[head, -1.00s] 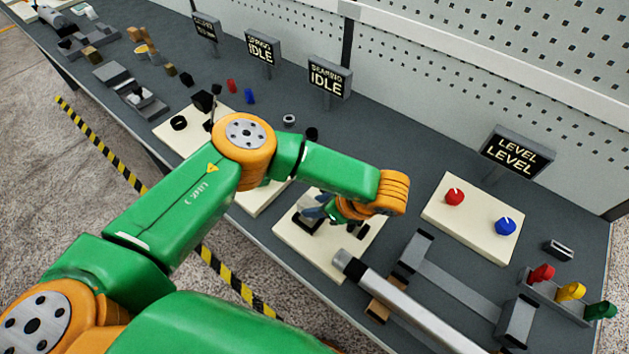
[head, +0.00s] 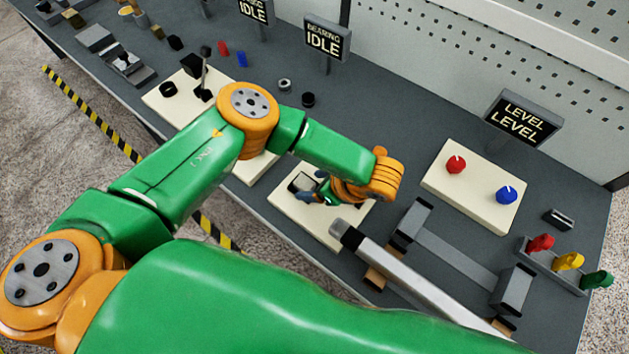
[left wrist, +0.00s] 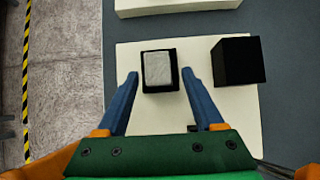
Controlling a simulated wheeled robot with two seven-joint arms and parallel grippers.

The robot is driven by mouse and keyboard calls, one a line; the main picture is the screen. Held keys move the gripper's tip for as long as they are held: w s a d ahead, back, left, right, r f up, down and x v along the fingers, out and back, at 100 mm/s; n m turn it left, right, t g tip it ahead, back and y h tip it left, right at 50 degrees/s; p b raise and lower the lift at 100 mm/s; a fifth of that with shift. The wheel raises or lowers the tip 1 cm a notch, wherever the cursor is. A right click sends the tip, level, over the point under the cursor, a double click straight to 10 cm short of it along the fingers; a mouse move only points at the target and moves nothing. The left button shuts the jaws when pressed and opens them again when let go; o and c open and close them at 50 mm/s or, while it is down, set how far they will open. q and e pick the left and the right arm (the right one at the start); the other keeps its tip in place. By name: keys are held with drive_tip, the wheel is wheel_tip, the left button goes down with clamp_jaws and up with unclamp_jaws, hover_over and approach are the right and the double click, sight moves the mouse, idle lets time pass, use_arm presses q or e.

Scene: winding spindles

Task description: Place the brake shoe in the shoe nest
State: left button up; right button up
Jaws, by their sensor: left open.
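A grey, rough-topped block with a dark surround (left wrist: 158,68) stands on a cream board (left wrist: 150,120) in the left wrist view. It looks like the brake shoe in its nest, but I cannot tell the two apart surely. It also shows in the head view (head: 302,183), left of my gripper. My left gripper (left wrist: 161,78) is open, its blue fingertips on either side of the block with gaps showing. In the head view my left gripper (head: 324,190) is over the board, partly hidden by its wrist. A black cube (left wrist: 238,60) stands right of the block. My right gripper is not seen.
A silver bar (head: 400,275) lies on supports right of the board. A cream panel with a red knob (head: 456,164) and a blue knob (head: 507,195) is farther right. Coloured handles (head: 568,262) stand at the right end. Another cream board (left wrist: 180,5) lies beyond.

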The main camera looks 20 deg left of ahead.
use_arm(q)
drive_tip(key=b+v, duration=0.3)
drive_tip(key=v, duration=0.9)
drive_tip(key=shift+b, duration=0.35)
drive_tip(key=shift+s, duration=0.1)
